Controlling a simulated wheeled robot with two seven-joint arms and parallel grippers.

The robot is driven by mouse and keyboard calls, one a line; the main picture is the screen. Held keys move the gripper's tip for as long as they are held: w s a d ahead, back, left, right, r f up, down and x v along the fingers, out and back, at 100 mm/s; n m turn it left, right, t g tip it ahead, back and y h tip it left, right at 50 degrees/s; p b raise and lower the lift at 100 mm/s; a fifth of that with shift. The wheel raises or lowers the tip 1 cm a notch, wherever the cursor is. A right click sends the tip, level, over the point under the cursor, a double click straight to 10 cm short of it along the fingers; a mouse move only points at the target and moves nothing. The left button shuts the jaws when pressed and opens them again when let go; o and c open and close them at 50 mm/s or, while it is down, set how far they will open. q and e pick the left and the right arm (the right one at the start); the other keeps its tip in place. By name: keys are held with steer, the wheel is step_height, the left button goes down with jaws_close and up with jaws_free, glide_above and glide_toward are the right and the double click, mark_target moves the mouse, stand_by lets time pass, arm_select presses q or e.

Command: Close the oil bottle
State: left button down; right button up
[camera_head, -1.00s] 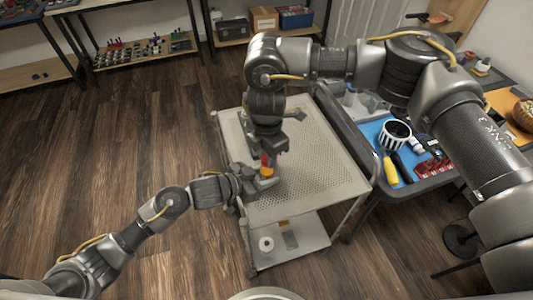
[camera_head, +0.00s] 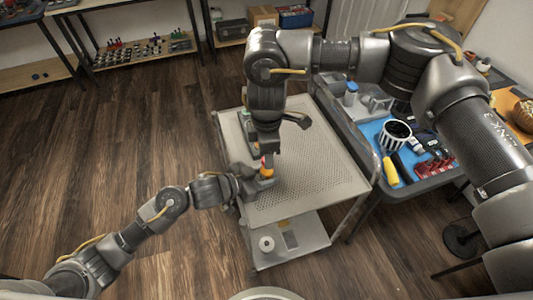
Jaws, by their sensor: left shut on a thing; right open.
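The small oil bottle, orange with a red upper part (camera_head: 267,171), stands on the perforated top of the grey cart (camera_head: 310,178). My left gripper (camera_head: 262,181) reaches in from the left, low over the cart top, and is shut on the bottle. My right gripper (camera_head: 268,150) points down from above, right over the bottle's top, and is open. Its fingers and wrist hide part of the bottle's top. I cannot tell whether a cap sits on the bottle or whether the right fingers touch it.
A blue-matted side table (camera_head: 408,178) to the right holds a striped mug (camera_head: 394,134), a yellow-handled tool (camera_head: 390,170) and red parts. A roll (camera_head: 267,244) lies on the cart's lower shelf. The cart top's right and front parts are clear.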

steer(key=shift+r, duration=1.55)
steer(key=shift+c, duration=0.5)
steer(key=shift+w+r, duration=0.1)
steer(key=shift+r, duration=0.1)
steer(key=r+n, duration=0.1)
steer(key=n, duration=0.3)
steer(key=r+n, duration=0.1)
steer(key=n, duration=0.3)
steer(key=w+r+n, duration=0.1)
steer(key=n, duration=0.3)
steer(key=shift+d+r+n+t, duration=0.25)
steer(key=shift+n+t, duration=0.15)
steer(key=n, duration=0.6)
steer(key=shift+s+a+f+n, duration=0.1)
steer(key=shift+s+f+n, duration=0.1)
steer(key=shift+s+n, duration=0.2)
steer(key=n, duration=0.5)
steer(key=shift+s+a+g, duration=0.15)
steer(key=shift+s+g, duration=0.1)
steer(key=shift+g, duration=0.15)
